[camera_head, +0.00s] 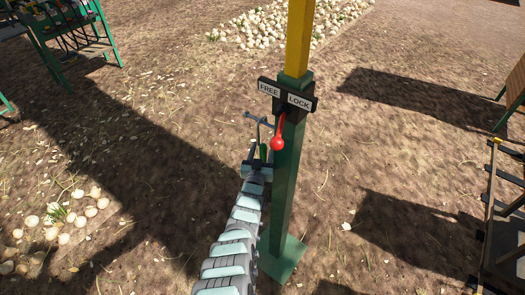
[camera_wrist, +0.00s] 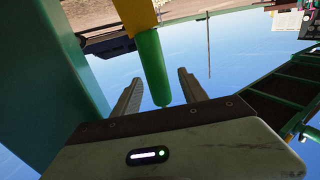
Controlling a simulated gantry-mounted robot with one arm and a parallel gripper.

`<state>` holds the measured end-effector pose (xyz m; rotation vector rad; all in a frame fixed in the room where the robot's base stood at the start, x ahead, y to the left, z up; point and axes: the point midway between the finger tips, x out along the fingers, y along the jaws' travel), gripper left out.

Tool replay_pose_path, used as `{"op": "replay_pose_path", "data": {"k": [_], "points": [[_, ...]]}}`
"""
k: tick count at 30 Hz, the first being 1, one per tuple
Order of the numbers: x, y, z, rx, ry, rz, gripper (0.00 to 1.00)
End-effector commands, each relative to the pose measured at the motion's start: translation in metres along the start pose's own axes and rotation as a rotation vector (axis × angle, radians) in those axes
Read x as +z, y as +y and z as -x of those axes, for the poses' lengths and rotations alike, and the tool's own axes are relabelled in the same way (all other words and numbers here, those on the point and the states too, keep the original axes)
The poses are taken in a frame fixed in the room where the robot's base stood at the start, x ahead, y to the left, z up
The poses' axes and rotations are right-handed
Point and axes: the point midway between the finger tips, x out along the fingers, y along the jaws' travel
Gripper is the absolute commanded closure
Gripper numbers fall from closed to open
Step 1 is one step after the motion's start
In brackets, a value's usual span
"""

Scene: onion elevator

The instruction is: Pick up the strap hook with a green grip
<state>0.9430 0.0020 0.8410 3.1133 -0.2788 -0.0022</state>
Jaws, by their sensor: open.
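The strap hook's green grip (camera_head: 263,151) shows small in the head view, just left of the green post, with a thin grey metal rod above it. In the wrist view a green cylindrical grip (camera_wrist: 152,65) hangs between my two fingers, with space on both sides. My gripper (camera_head: 257,158) is at the grip in the head view. It also shows in the wrist view (camera_wrist: 160,77), its fingers spread open and holding nothing. The lower part of the hook is hidden by my gripper in the head view.
A green and yellow post (camera_head: 289,175) stands right beside my gripper. It carries a FREE/LOCK sign (camera_head: 287,97) and a red-knobbed lever (camera_head: 278,143). A green frame (camera_head: 65,40) stands upper left. Pale onions (camera_head: 55,233) lie on the ground at lower left. Open soil lies between.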

Motion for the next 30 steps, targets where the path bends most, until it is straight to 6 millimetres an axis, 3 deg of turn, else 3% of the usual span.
{"op": "replay_pose_path", "data": {"k": [3, 21, 30], "points": [[-0.0004, 0.0003, 0.0003, 0.0, 0.0, 0.0, 0.5], [0.0, 0.0006, 0.0005, 0.001, 0.0, 0.0, 1.0], [0.0001, 0.0006, 0.0006, 0.001, 0.0, 0.0, 1.0]]}}
